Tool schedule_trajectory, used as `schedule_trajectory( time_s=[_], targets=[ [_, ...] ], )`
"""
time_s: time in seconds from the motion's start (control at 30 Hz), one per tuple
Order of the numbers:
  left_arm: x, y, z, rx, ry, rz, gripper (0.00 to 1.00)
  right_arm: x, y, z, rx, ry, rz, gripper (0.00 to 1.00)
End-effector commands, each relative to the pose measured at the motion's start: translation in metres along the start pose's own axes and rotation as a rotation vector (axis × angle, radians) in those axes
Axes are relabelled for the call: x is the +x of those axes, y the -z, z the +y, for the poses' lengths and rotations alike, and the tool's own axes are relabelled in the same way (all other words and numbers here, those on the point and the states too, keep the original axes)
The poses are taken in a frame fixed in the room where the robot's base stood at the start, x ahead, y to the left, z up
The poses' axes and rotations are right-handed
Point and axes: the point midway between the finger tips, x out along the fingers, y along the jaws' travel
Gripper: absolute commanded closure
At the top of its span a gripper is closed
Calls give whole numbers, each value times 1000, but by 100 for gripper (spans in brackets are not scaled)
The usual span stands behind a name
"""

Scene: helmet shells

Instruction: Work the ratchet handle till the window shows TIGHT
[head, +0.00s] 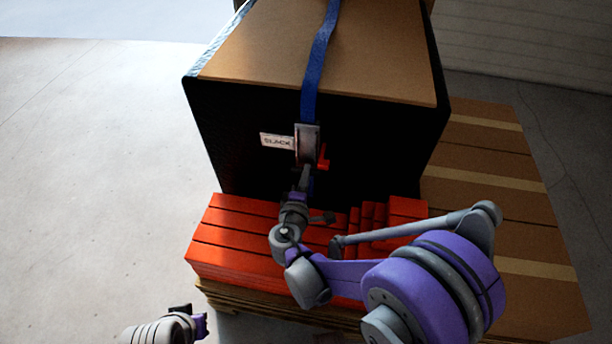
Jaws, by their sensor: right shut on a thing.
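The ratchet (307,143) is a grey metal body on the dark front face of a large box, on a blue strap (318,60). Its window (276,141) is a white label at the left that reads SLACK. A red handle part (323,160) sticks out at the ratchet's lower right. My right gripper (305,176) is just below the ratchet, shut on the handle; the fingers and the grip itself are small and partly hidden. My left gripper (196,323) is at the bottom edge, far from the ratchet, and its jaws are unclear.
The big box (360,60) has a tan top and black sides. Brown slatted boards (490,180) lie at the right. Concrete floor at the left is clear.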

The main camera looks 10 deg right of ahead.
Motion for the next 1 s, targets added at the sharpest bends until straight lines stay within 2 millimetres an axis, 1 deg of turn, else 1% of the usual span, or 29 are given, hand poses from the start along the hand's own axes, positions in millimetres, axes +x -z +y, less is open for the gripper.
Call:
schedule_trajectory(
  time_s=[0.4,0.57,0.77,1.0],
  targets=[
    [0,0,0,0,0,0,100,0,0,0,0,1,0,100],
    [-5,1,0,0,0,2,100,-3,0,2,0,21,0,100],
    [-21,6,0,0,0,7,100,-15,0,6,2,106,1,100],
    [-53,17,0,0,0,19,100,-39,0,16,2,298,2,100]
  ],
)
